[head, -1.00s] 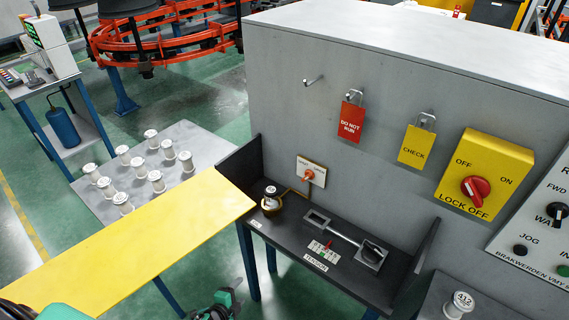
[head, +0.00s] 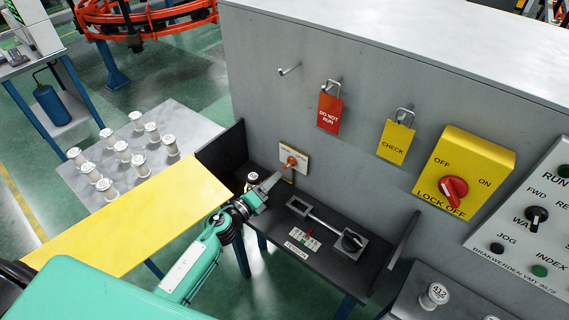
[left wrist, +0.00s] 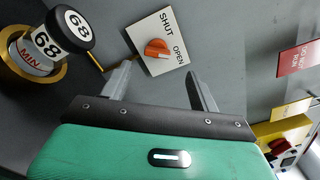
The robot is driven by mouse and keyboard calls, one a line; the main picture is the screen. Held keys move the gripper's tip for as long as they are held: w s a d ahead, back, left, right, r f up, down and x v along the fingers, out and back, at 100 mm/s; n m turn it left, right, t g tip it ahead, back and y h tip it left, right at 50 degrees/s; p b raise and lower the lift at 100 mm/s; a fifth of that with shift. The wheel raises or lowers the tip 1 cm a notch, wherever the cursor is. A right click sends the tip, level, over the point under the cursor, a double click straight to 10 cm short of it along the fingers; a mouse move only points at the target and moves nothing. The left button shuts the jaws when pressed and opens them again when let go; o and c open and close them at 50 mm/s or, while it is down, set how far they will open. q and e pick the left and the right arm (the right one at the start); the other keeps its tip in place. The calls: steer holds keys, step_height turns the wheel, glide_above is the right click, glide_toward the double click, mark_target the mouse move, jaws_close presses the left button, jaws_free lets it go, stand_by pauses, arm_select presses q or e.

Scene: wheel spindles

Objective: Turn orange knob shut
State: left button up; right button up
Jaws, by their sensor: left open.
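The orange knob (head: 291,162) sits on a small white plate on the grey cabinet wall, above the left part of the dark shelf. In the left wrist view the knob (left wrist: 157,49) lies on its plate (left wrist: 172,62) marked SHUT and OPEN; I cannot tell which mark it points to. My left gripper (head: 272,184) is open and empty, just in front of and below the knob in the head view. In the left wrist view its two fingers (left wrist: 162,87) stand apart, with the knob ahead between them, not touched. My right gripper is not in view.
A spindle marked 68 (left wrist: 57,35) stands in a brass ring close left of the gripper. A clamp-like tension fixture (head: 325,225) lies on the shelf. A yellow panel (head: 140,215) and a table with several white spindles (head: 122,150) are at left.

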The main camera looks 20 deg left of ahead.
mark_target(286, 165)
arm_select(q)
steer(key=p+x, duration=0.1)
steer(key=x, duration=0.6)
steer(key=shift+a, duration=0.1)
steer(key=shift+w+f, duration=0.2)
steer(key=shift+w, duration=0.4)
steer(key=shift+s, duration=0.1)
steer(key=shift+c, duration=0.6)
steer(key=c, duration=0.9)
steer(key=shift+o, duration=0.2)
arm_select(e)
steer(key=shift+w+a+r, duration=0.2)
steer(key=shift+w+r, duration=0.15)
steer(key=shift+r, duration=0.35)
